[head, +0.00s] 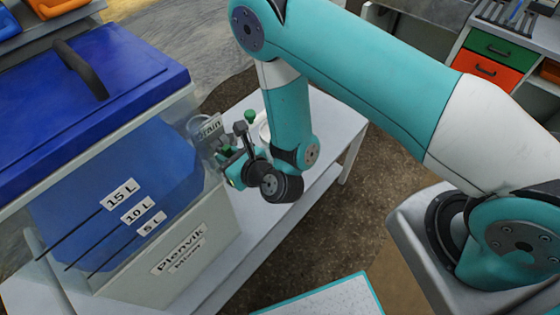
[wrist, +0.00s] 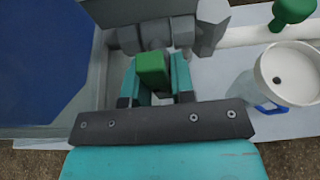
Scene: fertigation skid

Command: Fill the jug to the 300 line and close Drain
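The blue-lidded tank (head: 190,215) stands on a pale bench, with its Drain tag (head: 210,129) by the fittings at its right. My gripper (head: 232,168) is at these fittings. I cannot tell whether this is the jug; no 300 line or level is readable.
A second green knob (wrist: 293,11) stands on a white pipe beyond the vessel; it also shows in the head view (head: 250,116). Grey fittings (wrist: 155,35) lie just beyond the green handle. The bench top (head: 335,130) is clear at the right. A drawer cabinet (head: 490,60) stands farther back.

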